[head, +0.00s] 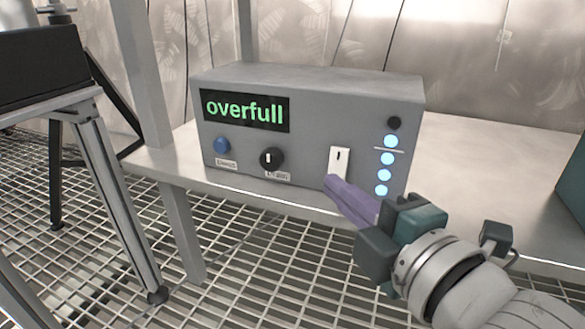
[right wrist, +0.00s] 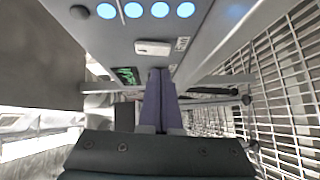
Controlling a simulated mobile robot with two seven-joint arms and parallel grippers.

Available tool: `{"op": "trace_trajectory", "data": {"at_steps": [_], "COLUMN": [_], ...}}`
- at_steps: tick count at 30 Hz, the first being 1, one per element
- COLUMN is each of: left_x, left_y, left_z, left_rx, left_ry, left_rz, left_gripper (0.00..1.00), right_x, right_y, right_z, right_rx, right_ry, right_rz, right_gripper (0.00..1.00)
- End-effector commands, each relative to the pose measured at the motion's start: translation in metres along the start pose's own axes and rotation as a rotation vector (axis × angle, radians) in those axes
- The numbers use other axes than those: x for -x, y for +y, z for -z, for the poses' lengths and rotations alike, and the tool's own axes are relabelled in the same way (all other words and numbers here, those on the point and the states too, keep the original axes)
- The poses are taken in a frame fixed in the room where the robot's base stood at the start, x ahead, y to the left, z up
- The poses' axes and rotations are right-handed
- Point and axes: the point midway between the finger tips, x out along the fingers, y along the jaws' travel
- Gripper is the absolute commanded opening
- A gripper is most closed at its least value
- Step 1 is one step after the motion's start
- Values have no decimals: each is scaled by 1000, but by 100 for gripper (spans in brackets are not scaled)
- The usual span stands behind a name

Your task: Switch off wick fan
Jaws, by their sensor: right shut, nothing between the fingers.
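A grey control box (head: 310,95) stands on a metal table, its green display (head: 245,110) reading "overfull". Its front has a blue button (head: 222,146), a black knob (head: 271,158) and a white switch plate (head: 340,160) with a small dark mark. Labels sit under the button and knob, too small to read surely. My right gripper (head: 331,183) is shut and empty, its purple fingers just below the switch plate. In the right wrist view the fingertips (right wrist: 160,72) are close to the switch plate (right wrist: 152,48); I cannot tell whether they touch it. My left gripper is not in view.
A column of lit blue lights (head: 387,165) runs down the box's right side, under a dark round knob (head: 394,123). A teal object (head: 574,185) stands at the right edge. A black stand (head: 45,55) is at left.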

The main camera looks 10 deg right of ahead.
Motion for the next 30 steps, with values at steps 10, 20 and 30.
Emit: {"op": "trace_trajectory", "data": {"at_steps": [10, 20, 30], "left_x": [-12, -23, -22], "left_y": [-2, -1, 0], "left_z": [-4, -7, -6], "left_rx": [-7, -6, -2], "left_ry": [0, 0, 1], "left_rz": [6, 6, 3], "left_gripper": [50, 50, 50], "right_x": [-14, -17, -18], "right_y": [0, -6, -2], "right_z": [-14, -18, -20], "right_rx": [-1, 27, 51], "right_ry": [1, -2, -1], "right_rz": [0, -29, -53], "right_gripper": [0, 0, 0]}}
